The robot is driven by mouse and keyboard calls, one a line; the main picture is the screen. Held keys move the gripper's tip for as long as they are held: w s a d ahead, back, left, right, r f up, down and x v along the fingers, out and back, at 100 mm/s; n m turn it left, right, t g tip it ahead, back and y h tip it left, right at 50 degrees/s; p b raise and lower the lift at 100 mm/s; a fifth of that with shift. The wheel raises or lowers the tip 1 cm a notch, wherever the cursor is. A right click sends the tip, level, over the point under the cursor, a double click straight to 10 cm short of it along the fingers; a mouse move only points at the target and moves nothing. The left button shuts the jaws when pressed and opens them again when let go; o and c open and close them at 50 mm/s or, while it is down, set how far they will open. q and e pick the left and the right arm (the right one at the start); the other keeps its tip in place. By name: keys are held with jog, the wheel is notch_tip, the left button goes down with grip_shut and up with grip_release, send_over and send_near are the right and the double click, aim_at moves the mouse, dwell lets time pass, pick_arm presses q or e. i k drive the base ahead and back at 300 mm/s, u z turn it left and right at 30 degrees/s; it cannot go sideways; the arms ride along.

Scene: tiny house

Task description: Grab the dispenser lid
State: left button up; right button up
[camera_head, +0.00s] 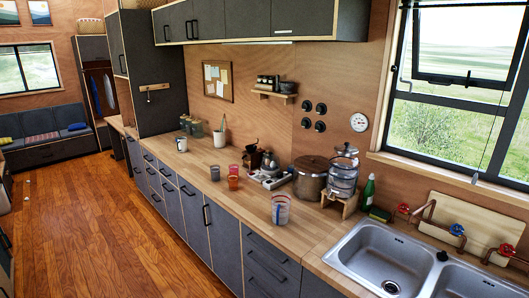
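A glass dispenser (343,178) stands on a small wooden stand (343,203) on the counter, left of the sink. Its lid (346,149) appears to sit on top of the jar; it is small and its details are hard to make out. A green bottle (368,194) stands just right of the dispenser and a brown lidded pot (310,179) just left of it. Neither of my grippers is in view.
The wooden counter (240,206) also bears a clear cup (280,210) near its front edge, small colored cups and a grinder (253,156). A double sink (385,258) and taps are at right, below a window. The wooden floor (100,225) is open at left.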

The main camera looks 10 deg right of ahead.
aim_at(345, 150)
jog(key=z, duration=0.4)
jog(key=i, duration=1.8)
jog(key=z, duration=0.4)
